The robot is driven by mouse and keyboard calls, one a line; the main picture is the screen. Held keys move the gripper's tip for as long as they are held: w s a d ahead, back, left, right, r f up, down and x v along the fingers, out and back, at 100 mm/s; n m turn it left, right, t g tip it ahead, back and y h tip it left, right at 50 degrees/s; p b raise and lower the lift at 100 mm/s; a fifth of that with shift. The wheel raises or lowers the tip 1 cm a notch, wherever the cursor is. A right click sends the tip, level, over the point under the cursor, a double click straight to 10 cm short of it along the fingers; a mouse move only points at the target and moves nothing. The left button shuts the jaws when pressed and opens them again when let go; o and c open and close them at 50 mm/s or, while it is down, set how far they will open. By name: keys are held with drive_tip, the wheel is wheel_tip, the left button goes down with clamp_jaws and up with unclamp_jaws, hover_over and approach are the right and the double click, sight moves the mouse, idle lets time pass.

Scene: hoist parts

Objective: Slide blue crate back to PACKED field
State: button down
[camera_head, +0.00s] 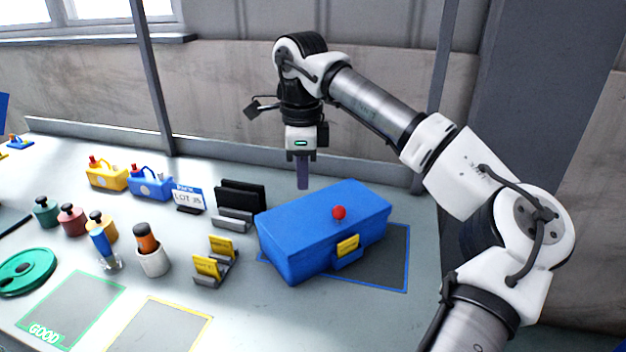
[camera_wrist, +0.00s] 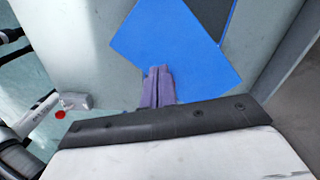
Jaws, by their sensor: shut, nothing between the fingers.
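The blue crate (camera_head: 315,225) is closed, with a yellow tag (camera_head: 347,244) on its front. It sits askew on the bench, partly over a dark field outlined in blue (camera_head: 395,262). Bare field shows to the crate's right and front; no lettering on it is readable.
Left of the crate stand yellow cards in a holder (camera_head: 213,265), a black rack (camera_head: 240,198), a LOT sign (camera_head: 188,197) and a white cup (camera_head: 152,258). A GOOD field (camera_head: 75,310) lies at front left. A wall rail runs behind the bench.

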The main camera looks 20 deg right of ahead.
sight(340, 207)
wheel_tip(340, 207, down, 7)
drive_tip(key=shift+f, duration=0.2)
drive_tip(key=d, duration=0.1)
drive_tip(key=d+p, duration=0.1)
drive_tip(key=s+d, duration=0.1)
drive_tip(key=shift+f, duration=0.25)
drive_tip(key=shift+s+d+f, duration=0.1)
drive_tip(key=shift+d, duration=0.3)
drive_tip(key=d, duration=0.1)
drive_tip(key=s+d, duration=0.1)
drive_tip(key=d, duration=0.1)
drive_tip(key=shift+d, duration=0.15)
drive_tip(key=shift+w+a, duration=0.1)
drive_tip(key=shift+a, duration=0.1)
